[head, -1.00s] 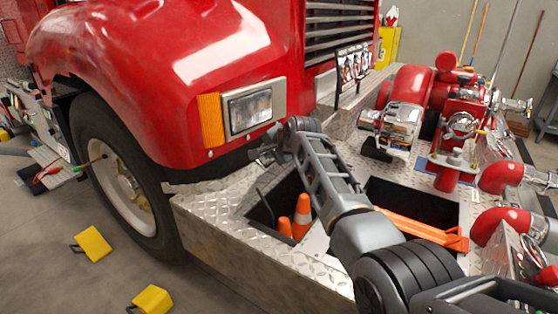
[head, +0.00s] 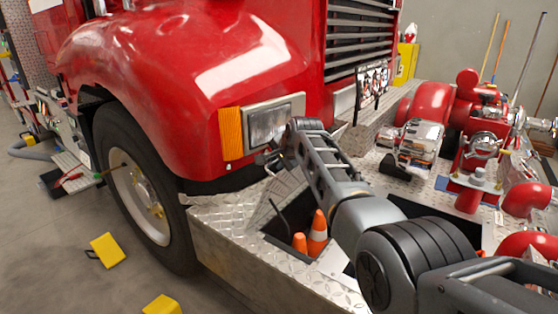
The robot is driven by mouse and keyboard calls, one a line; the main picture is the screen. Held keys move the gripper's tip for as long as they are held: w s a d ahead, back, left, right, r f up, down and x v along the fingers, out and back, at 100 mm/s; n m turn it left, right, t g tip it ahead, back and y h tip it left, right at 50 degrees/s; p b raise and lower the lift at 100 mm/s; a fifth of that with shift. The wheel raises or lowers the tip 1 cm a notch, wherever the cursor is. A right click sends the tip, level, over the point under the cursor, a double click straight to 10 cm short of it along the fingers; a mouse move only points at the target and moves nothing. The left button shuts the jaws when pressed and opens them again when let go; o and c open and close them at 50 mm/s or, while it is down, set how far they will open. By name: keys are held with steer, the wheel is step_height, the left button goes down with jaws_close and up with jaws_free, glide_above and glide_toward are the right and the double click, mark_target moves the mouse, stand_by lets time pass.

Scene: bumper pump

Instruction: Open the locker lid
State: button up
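The bumper locker is an open dark well (head: 272,226) in the diamond-plate bumper (head: 232,232), with orange and white cones (head: 317,232) inside. A thin black rod stands in the well. A diamond-plate panel (head: 284,188) at the back of the well looks like the locker lid, tilted up, though my arm partly covers it. My gripper (head: 268,160) is at the far end of my arm, below the headlight and near the panel's upper edge. Its fingers are small and partly hidden; I cannot tell whether they are open or touch the panel.
The red fender (head: 170,90) and headlight (head: 267,125) are close behind my gripper. A second well (head: 410,207) lies mostly behind my arm. Red pump fittings (head: 480,145) crowd the right. Yellow chocks (head: 108,250) lie on the floor at left, where there is free room.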

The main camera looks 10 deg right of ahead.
steer(key=shift+o, duration=1.3)
steer(key=shift+v, duration=3.9)
steer(key=shift+d+f, duration=0.1)
